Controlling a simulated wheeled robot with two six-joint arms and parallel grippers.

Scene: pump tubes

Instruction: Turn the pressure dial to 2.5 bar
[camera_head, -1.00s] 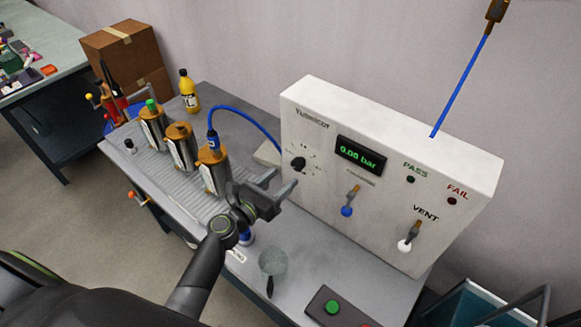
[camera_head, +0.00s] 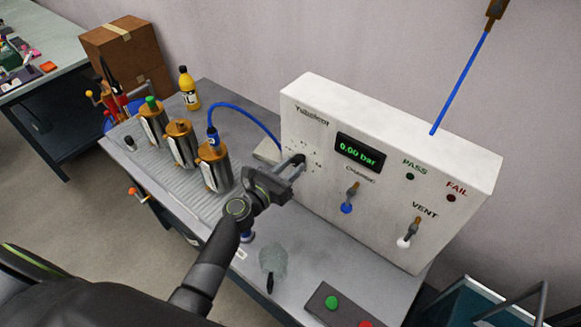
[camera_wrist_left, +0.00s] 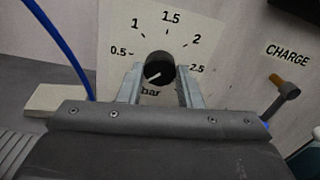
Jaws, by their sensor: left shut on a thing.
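The black pressure dial (camera_wrist_left: 161,66) sits on the white panel in the left wrist view, inside a printed scale from 0.5 to 2.5 bar. Its white pointer line slants to the lower left, below the 0.5 mark. My left gripper (camera_wrist_left: 160,72) is shut on the dial, one finger on each side of it. In the head view my left gripper (camera_head: 294,167) reaches the panel and largely hides the dial. The green display (camera_head: 360,153) reads 0.00 bar. My right gripper is not in view.
The white tester box (camera_head: 340,205) also carries the CHARGE lever (camera_head: 351,192) and the VENT lever (camera_head: 412,230). Several metal pump cylinders (camera_head: 214,168) stand left of my gripper. A blue hose (camera_head: 245,112) runs behind it to the box.

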